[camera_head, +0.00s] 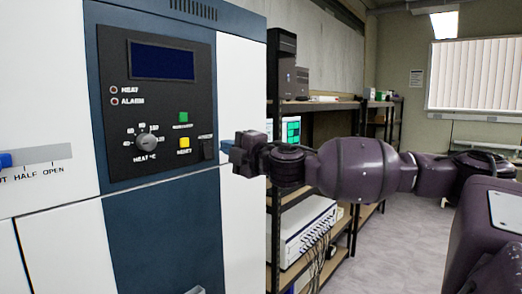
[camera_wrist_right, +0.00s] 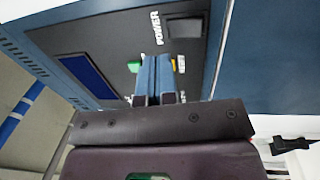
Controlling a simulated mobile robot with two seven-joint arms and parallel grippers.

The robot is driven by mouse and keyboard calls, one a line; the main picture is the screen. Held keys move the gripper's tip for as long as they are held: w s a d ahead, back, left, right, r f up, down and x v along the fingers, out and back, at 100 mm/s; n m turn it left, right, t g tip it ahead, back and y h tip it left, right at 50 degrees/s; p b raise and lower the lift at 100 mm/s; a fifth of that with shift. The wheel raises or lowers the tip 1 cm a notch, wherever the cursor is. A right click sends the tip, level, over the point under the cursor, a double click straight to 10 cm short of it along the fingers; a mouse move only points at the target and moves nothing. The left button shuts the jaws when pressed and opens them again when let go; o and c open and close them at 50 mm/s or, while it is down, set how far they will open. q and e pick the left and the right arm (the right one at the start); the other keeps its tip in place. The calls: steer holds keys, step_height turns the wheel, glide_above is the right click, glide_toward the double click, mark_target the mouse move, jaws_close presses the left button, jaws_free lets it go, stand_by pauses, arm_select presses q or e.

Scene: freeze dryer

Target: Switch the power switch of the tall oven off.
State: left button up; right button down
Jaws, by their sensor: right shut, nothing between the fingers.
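The tall oven (camera_head: 165,230) stands at the left of the head view, with a dark control panel (camera_head: 115,75) on its blue front. The black power switch (camera_head: 207,149) is at the panel's lower right; in the wrist view it is a dark rectangle (camera_wrist_right: 187,27) beside the POWER label. Whether it is on or off I cannot tell. My right gripper (camera_head: 236,156) is just right of the switch in the head view. In the wrist view its shut, empty fingers (camera_wrist_right: 156,60) point at the panel, apart from the switch in the picture. Contact is unclear. My left gripper is out of view.
A green button (camera_head: 183,117), a yellow reset button (camera_head: 184,143) and a heat dial (camera_head: 147,142) sit close to the switch. The display (camera_head: 162,62) is dark blue. A shelf rack with instruments (camera_head: 305,232) stands behind my right arm. Open floor (camera_head: 400,235) lies to the right.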

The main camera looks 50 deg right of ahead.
arm_select(q)
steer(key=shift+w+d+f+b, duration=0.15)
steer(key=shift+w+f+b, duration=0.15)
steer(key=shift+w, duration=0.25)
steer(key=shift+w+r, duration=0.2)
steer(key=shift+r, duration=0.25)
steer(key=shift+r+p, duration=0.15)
steer(key=shift+p, duration=0.15)
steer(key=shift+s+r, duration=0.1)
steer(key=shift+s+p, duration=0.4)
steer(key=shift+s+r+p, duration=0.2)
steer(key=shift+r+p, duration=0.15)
steer(key=shift+p, duration=0.55)
arm_select(e)
steer(key=s, duration=0.8)
steer(key=shift+d+r, duration=0.35)
steer(key=shift+r, duration=0.05)
steer(key=shift+a, duration=0.1)
